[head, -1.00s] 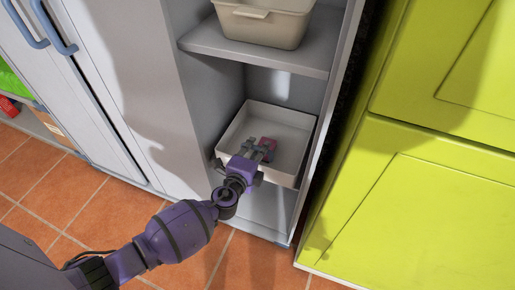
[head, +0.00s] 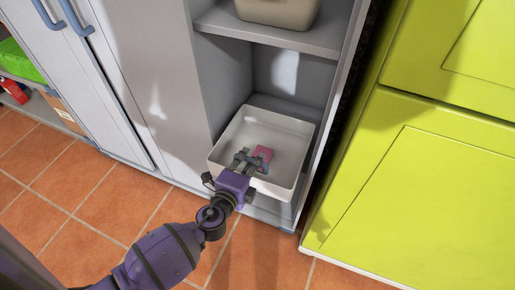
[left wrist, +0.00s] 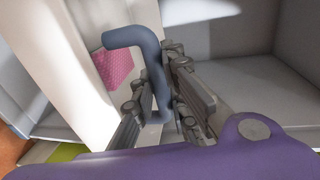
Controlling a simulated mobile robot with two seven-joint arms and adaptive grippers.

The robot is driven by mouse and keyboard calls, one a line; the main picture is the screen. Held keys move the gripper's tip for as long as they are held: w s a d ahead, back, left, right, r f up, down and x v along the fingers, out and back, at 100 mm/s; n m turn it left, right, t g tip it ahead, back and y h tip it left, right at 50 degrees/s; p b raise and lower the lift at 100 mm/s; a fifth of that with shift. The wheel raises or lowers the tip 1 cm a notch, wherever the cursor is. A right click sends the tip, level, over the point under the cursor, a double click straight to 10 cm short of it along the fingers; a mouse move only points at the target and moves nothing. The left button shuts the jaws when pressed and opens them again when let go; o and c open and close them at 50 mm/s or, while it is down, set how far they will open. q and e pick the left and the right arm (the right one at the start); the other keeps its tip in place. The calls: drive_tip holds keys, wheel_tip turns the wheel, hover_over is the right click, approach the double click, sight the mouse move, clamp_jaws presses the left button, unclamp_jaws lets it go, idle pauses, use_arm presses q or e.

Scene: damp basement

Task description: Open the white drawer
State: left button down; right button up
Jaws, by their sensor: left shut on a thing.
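The white drawer (head: 289,137) is a shallow open box low in the grey cabinet, sticking out past the cabinet's front. A pink thing (head: 263,154) lies inside it. My left gripper (head: 247,161) reaches over the drawer's front edge in the head view. In the left wrist view my left gripper (left wrist: 157,95) is shut on a blue-grey bent handle (left wrist: 136,38), with a finger on either side of its bar. The handle's lower end is partly hidden by the fingers. The pink thing (left wrist: 116,69) shows beside the handle. My right gripper is not in view.
A beige bin (head: 280,10) stands on the shelf (head: 270,31) above the drawer. Lime green cabinet fronts (head: 410,190) stand close on the right. Grey doors with blue handles (head: 78,18) are on the left. Tiled floor (head: 90,205) in front is free.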

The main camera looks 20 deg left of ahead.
use_arm(q)
drive_tip(key=s+b, duration=0.2)
drive_tip(key=s, duration=0.8)
drive_tip(key=shift+s+a+b, duration=0.15)
drive_tip(key=shift+s+b, duration=0.1)
drive_tip(key=shift+b, duration=0.05)
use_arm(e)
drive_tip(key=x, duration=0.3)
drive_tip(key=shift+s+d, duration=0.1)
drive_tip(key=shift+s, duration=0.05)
use_arm(q)
drive_tip(key=c, duration=2)
unclamp_jaws()
drive_tip(key=shift+o, duration=1.3)
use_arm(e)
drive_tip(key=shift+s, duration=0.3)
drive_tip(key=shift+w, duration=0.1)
